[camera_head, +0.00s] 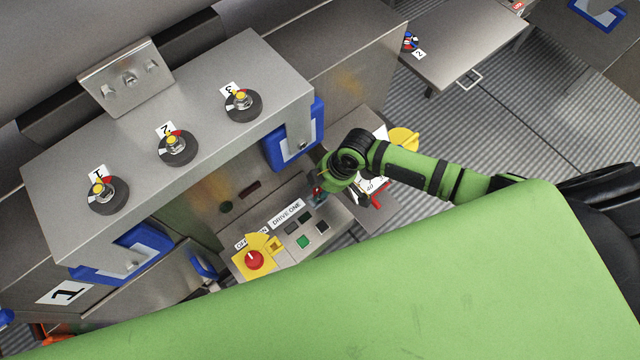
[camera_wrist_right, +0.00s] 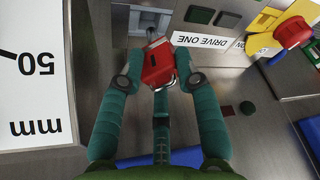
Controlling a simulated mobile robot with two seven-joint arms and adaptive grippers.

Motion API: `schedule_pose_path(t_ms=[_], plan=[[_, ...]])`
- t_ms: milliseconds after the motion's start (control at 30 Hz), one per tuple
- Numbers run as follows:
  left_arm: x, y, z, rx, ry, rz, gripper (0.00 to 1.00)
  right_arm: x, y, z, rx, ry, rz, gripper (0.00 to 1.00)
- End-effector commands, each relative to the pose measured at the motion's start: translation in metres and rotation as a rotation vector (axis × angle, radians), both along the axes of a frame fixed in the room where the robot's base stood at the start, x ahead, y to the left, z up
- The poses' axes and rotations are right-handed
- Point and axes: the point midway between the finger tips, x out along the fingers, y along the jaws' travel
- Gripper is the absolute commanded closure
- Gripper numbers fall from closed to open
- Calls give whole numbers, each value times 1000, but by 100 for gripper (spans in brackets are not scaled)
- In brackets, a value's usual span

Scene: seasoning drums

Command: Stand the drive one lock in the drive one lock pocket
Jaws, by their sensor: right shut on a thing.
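The drive one lock, a small red padlock (camera_wrist_right: 156,65), is held between the two teal fingertips of my right gripper (camera_wrist_right: 158,80) in the right wrist view. My left gripper is not in view.
The DRIVE ONE panel (camera_head: 318,244) carries dark and green buttons and a yellow switch with a red knob (camera_head: 254,260). A large white 50 mm plate (camera_wrist_right: 32,75) stands close left of the gripper. The drum housing (camera_head: 200,60) rises behind.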

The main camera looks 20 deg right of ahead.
Motion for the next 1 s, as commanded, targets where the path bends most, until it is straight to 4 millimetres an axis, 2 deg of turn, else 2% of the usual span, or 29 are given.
schedule_pose_path(t_ms=[1000], plan=[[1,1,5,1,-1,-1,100,0,1,0,-6,2,0,100]])
